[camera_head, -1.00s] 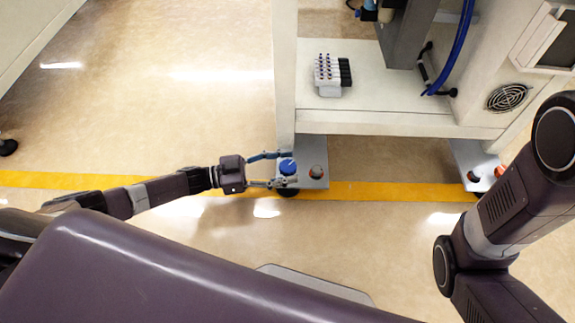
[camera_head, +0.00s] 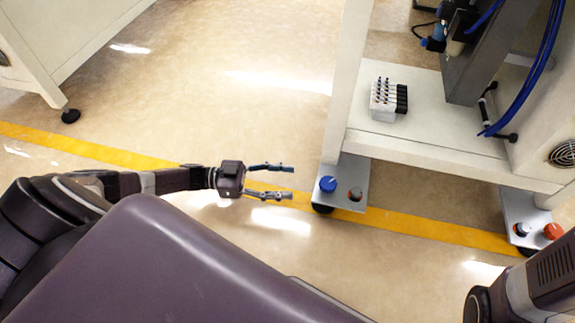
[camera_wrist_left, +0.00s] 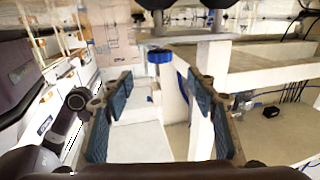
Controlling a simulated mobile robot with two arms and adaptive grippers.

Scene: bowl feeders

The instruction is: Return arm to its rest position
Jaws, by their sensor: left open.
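My left gripper (camera_head: 290,182) is open and empty in the head view. It points right, with its fingertips a short gap left of a blue knob (camera_head: 328,184). The knob sits on a grey foot plate (camera_head: 343,195) of the machine frame. In the left wrist view the two blue-padded fingers (camera_wrist_left: 165,110) stand wide apart with nothing gripped between them. A blue round part (camera_wrist_left: 158,56) shows beyond them. My right arm (camera_head: 535,285) shows at the lower right edge; its gripper is out of view.
The white machine frame (camera_head: 450,160) bears a valve block (camera_head: 388,98) with several black fittings. A second foot plate (camera_head: 522,220) carries an orange knob (camera_head: 553,231). A white cabinet (camera_head: 60,45) stands at the upper left. The floor between, with a yellow line (camera_head: 100,152), is clear.

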